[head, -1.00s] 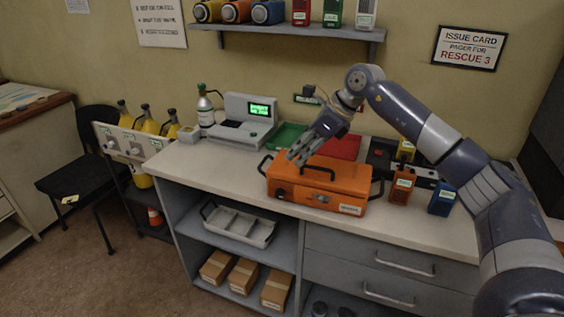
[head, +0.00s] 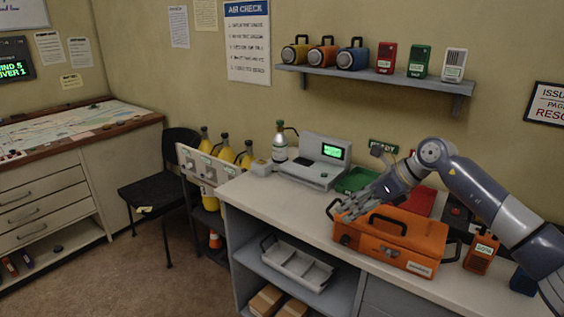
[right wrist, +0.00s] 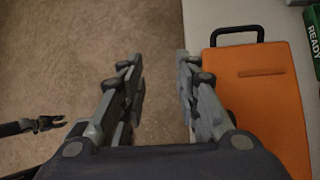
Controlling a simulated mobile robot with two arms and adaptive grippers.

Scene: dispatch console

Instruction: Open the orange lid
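The orange case (head: 388,248) stands on the counter with its orange lid (head: 414,226) closed. A dark carry handle (head: 388,220) lies on the lid, a latch is on the front, and side handles are at the ends. My right gripper (head: 348,207) is by the left end of the case, near that side handle. In the right wrist view, the right gripper (right wrist: 158,75) is open and empty, with floor showing between its fingers. The lid (right wrist: 262,115) is right of the fingers there. My left gripper (right wrist: 44,124) shows small at the left; its opening is unclear.
A shelf (head: 372,78) hangs above. The counter (head: 285,205) left of the case is clear.

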